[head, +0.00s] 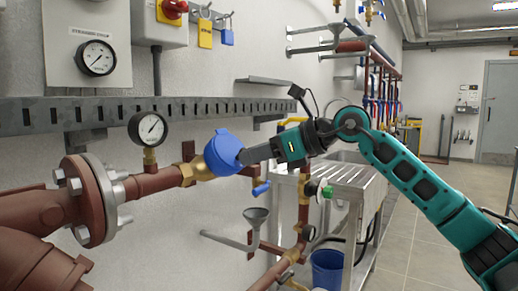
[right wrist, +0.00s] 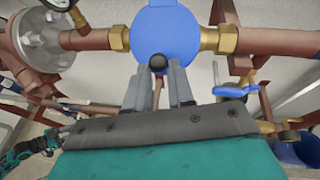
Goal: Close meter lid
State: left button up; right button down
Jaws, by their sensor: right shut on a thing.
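The blue water meter (head: 215,163) sits in the copper pipe run between brass fittings, in the middle of the head view. Its round blue lid (right wrist: 165,30) shows as a disc at the top of the right wrist view, with a dark round knob (right wrist: 157,62) at its near edge. My right gripper (head: 243,156) reaches the meter from the right. In the right wrist view its two fingers (right wrist: 159,70) are shut on the lid at the knob. The fingers hide part of the lid's edge, and I cannot tell how far the lid is tilted.
A pressure gauge (head: 148,129) stands on the pipe left of the meter, beside a large flange (head: 92,199). A blue-handled valve (head: 261,189) and a grey funnel (head: 256,215) are below right. A slotted rail (head: 60,116) runs along the wall above.

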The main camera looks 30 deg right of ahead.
jog(key=shift+a+f, duration=0.25)
jog(key=shift+f, duration=0.45)
jog(key=c, duration=1.2)
grip_release()
jog(key=shift+w, duration=0.1)
jog(key=shift+c, duration=0.2)
jog(key=shift+o, duration=1.2)
jog(key=shift+r, duration=0.15)
jog(key=shift+d, duration=0.1)
jog(key=shift+r, duration=0.1)
jog(key=b+v, duration=0.2)
jog(key=v, duration=1.1)
jog(key=shift+w, duration=0.15)
